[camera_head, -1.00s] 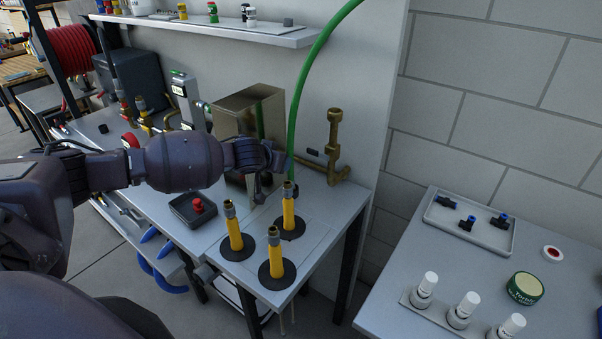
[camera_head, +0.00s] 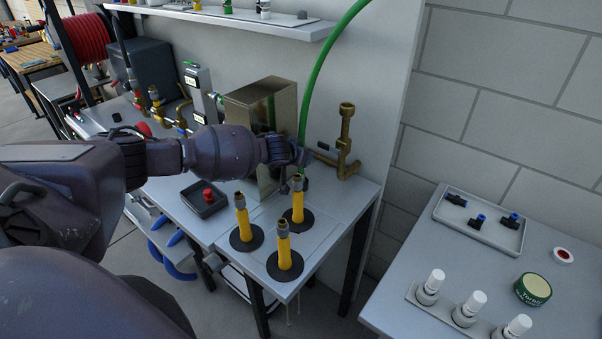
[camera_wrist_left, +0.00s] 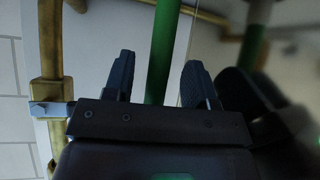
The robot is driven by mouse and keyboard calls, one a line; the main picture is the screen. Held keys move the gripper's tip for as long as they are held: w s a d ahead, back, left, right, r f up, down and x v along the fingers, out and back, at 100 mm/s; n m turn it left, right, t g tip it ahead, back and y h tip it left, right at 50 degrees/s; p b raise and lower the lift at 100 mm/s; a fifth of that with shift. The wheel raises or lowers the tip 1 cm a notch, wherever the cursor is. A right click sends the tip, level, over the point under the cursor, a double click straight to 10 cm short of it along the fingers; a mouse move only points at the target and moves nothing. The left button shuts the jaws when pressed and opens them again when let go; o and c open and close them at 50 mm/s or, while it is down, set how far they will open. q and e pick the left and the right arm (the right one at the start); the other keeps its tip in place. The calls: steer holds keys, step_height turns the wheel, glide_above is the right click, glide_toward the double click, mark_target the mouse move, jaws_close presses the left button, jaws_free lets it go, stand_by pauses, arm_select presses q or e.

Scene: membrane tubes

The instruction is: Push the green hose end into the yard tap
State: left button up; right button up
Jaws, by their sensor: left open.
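The green hose (camera_head: 318,75) hangs down from the top in the head view, in front of the wall. Its lower end is hidden around my left gripper (camera_head: 301,157). In the left wrist view the green hose (camera_wrist_left: 163,55) runs between the two spread dark fingers of my left gripper (camera_wrist_left: 157,76), with gaps showing on both sides. The brass yard tap (camera_head: 345,142) stands upright at the table's back right corner, just right of the gripper. Brass pipework also shows at the left of the wrist view (camera_wrist_left: 48,60). My right gripper is out of view.
A shiny metal box (camera_head: 247,110) stands left of the hose. Several yellow posts on black bases, one of them here (camera_head: 284,250), stand in front of the gripper. A red-button box (camera_head: 205,197) is nearby. A second table (camera_head: 400,318) holds fittings at right.

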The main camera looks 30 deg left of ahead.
arm_select(q)
steer(key=shift+x, duration=1.5)
jaws_close()
